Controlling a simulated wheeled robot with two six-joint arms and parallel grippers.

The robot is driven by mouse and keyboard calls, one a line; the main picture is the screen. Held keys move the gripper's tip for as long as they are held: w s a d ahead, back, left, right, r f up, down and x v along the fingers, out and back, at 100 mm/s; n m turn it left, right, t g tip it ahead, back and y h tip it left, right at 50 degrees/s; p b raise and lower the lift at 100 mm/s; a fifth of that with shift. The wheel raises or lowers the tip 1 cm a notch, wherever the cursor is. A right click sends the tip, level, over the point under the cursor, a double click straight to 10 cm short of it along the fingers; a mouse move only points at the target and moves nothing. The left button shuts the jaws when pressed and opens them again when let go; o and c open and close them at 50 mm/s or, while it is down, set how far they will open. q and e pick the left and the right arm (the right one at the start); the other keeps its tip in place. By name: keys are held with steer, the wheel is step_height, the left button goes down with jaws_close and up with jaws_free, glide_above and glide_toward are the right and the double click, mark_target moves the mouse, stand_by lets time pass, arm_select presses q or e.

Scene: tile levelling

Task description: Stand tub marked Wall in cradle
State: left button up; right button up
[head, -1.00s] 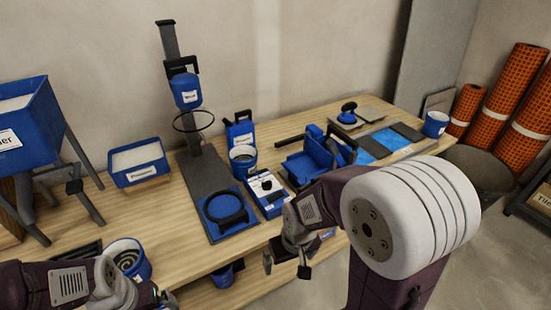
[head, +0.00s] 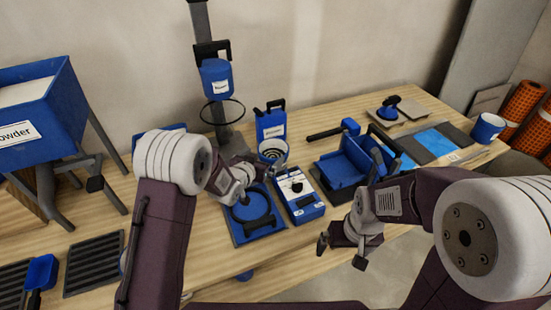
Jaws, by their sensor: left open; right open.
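My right gripper (head: 341,252) is open and empty at the bench's front edge.
A switch box (head: 297,194) stands right of the ring base. A blue jug (head: 270,121) stands behind the tub. A blue boxy tool (head: 345,165) and a tiled board (head: 430,143) lie to the right. A powder hopper (head: 35,110) stands at left.

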mark_target(278, 146)
arm_select(q)
steer(key=x, duration=0.3)
steer(key=b+x, duration=0.1)
steer(key=x, duration=0.2)
steer(key=b+x, duration=0.1)
steer(key=x, duration=0.2)
steer(key=shift+d+f, duration=0.2)
steer(key=shift+f, duration=0.2)
steer(key=shift+r, duration=0.1)
steer(key=c, duration=1.3)
steer(key=shift+r, duration=0.1)
steer(key=c, duration=0.4)
step_height(278, 146, up, 10)
steer(key=p, duration=0.2)
steer(key=shift+p, duration=0.3)
steer(key=shift+c, duration=0.2)
